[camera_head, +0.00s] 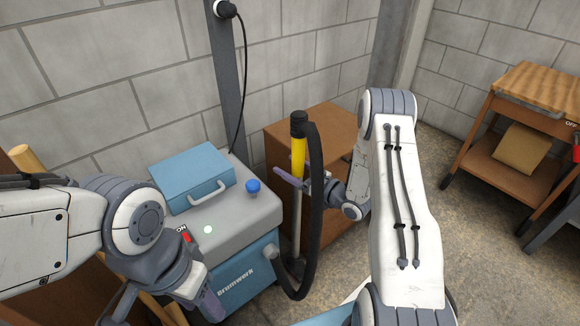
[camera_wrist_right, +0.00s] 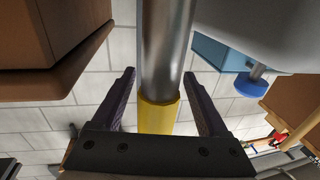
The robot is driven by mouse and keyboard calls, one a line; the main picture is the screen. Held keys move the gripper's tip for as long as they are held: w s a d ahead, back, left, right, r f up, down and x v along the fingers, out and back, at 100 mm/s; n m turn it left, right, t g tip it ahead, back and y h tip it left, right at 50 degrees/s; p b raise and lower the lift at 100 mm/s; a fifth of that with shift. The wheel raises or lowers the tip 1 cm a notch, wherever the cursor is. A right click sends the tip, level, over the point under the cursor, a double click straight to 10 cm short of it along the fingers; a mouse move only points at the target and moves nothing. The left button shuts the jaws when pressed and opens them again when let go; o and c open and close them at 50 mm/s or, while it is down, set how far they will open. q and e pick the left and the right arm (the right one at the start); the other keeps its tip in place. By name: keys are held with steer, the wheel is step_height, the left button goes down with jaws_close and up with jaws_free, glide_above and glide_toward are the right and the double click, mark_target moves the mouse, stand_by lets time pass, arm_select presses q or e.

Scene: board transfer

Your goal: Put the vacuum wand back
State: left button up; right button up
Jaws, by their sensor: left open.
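The vacuum wand (camera_head: 298,157) stands about upright right of the blue-and-grey vacuum (camera_head: 262,212). It has a black top, a yellow grip and a metal tube, and a black hose (camera_head: 315,215) loops down beside it. In the right wrist view the metal tube and yellow grip (camera_wrist_right: 158,115) show between the fingers of my right gripper (camera_wrist_right: 160,78). Gaps show on both sides, so that gripper looks open around the wand. In the head view my right gripper (camera_head: 300,182) is at the grip's lower end. My left gripper (camera_head: 165,303) is open and empty, low in front of the vacuum.
A red ON switch (camera_head: 186,236), a lit pale-green lamp (camera_head: 208,229) and a blue knob (camera_head: 253,187) are on the vacuum's top. A brown cabinet (camera_head: 325,125) stands behind the wand. A wooden workbench (camera_head: 535,85) is at far right, with bare floor (camera_head: 475,240) before it.

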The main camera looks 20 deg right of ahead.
steer(key=p+v, duration=0.2)
steer(key=v, duration=1)
steer(key=shift+r, duration=0.2)
